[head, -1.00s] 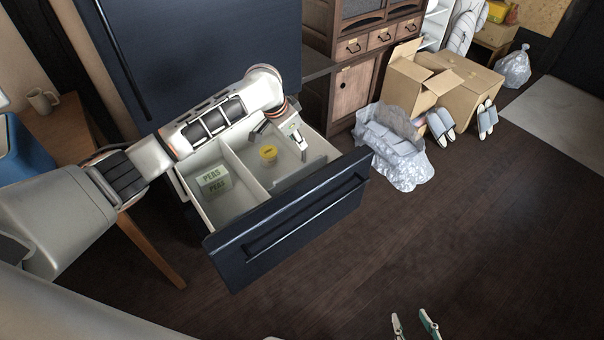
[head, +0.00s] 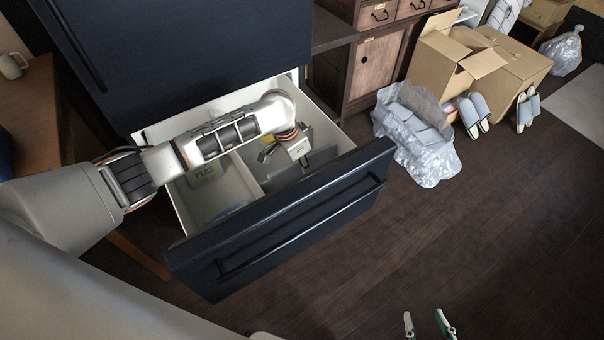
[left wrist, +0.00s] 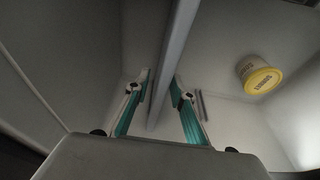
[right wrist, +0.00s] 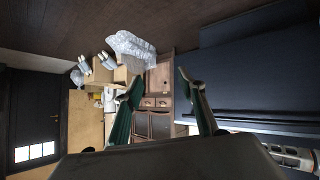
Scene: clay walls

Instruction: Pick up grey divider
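The grey divider (head: 302,172) stands upright in the right-hand compartment of the open drawer (head: 285,222). In the left wrist view the grey divider (left wrist: 172,62) runs as a long thin panel from the top edge down between my fingers. My left gripper (head: 304,160) reaches down into the drawer at the divider. In the left wrist view the left gripper (left wrist: 162,80) is open, one finger on each side of the divider. My right gripper (head: 425,322) is empty, low in the head view, away from the drawer. It is open in the right wrist view (right wrist: 158,75).
A yellow-lidded tub (left wrist: 262,80) stands right of the divider in the left wrist view. A peas box (head: 206,174) is in the left compartment, partly behind my arm. A plastic-wrapped bundle (head: 415,135) and a cardboard box (head: 445,65) are right of the drawer. The floor in front is clear.

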